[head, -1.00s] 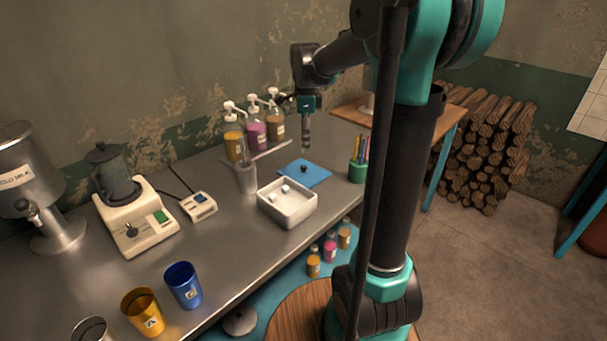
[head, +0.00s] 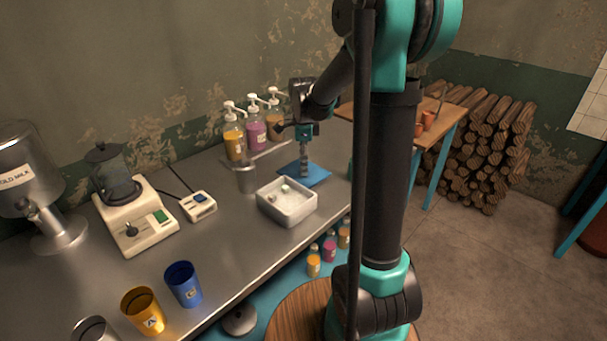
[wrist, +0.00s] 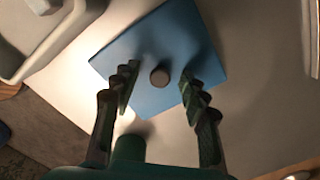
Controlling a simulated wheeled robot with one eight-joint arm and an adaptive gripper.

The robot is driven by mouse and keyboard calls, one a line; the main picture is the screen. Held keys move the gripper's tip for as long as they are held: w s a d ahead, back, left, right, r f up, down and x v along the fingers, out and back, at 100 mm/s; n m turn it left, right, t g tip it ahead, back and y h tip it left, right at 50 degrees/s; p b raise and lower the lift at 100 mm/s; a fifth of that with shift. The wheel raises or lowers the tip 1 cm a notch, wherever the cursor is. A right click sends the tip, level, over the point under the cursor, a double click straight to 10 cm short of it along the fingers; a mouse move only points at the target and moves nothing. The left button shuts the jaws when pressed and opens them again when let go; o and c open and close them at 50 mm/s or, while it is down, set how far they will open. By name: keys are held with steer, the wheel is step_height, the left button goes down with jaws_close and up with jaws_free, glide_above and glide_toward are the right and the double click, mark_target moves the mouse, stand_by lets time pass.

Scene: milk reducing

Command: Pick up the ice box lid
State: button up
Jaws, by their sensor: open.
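The ice box lid (head: 318,173) is a flat blue square lying on the metal counter, behind and to the right of the white ice box (head: 288,212). In the wrist view the lid (wrist: 150,45) shows a round dark knob (wrist: 160,77) at its middle. My gripper (head: 304,172) points down over the lid and hides its knob in the head view. In the wrist view my gripper (wrist: 158,85) is open, with one ridged finger on each side of the knob. I cannot tell whether the fingers touch the lid.
The open ice box, with small pieces in it, stands close by the lid. A metal cup (head: 246,178) and several pump bottles (head: 256,132) stand to the left and behind. The counter's front edge is near.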

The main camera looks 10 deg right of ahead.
steer(key=shift+c, duration=0.5)
jaws_close()
steer(key=shift+r, duration=0.15)
